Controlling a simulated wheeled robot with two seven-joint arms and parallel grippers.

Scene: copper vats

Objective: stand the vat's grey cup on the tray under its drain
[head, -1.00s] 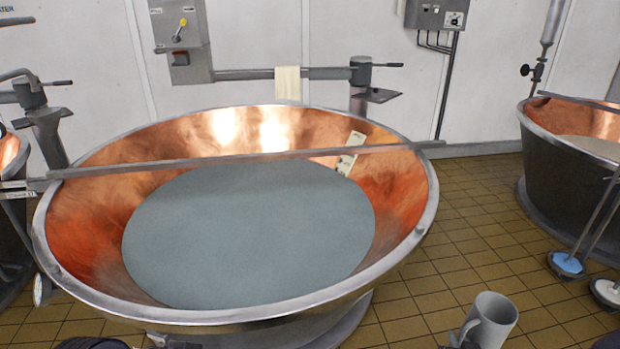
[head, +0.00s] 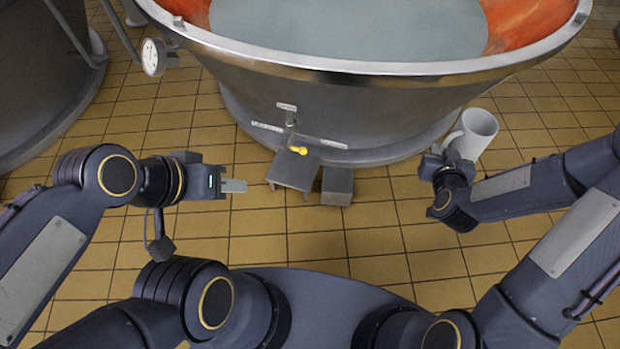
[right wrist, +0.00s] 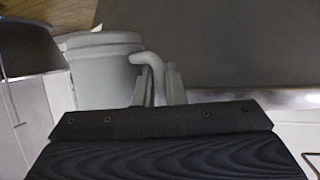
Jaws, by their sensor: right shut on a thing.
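The grey cup (head: 478,131) is upright at the right of the vat in the head view, off the tray. My right gripper (head: 446,158) is shut on its handle, which shows between the fingers in the right wrist view (right wrist: 152,72). The vat (head: 380,108) has its drain with a yellow handle (head: 299,150) low on its front. The tray appears to be the small grey stand (head: 291,171) below that drain; its top looks bare. My left gripper (head: 234,186) is left of the stand, apart from it and empty; whether its jaws are open is unclear.
A grey box-like step (head: 337,186) stands right beside the stand. A round gauge (head: 153,57) sticks out at the vat's left. Another dark vat (head: 40,90) is at the far left. The tiled floor (head: 370,240) in front is clear.

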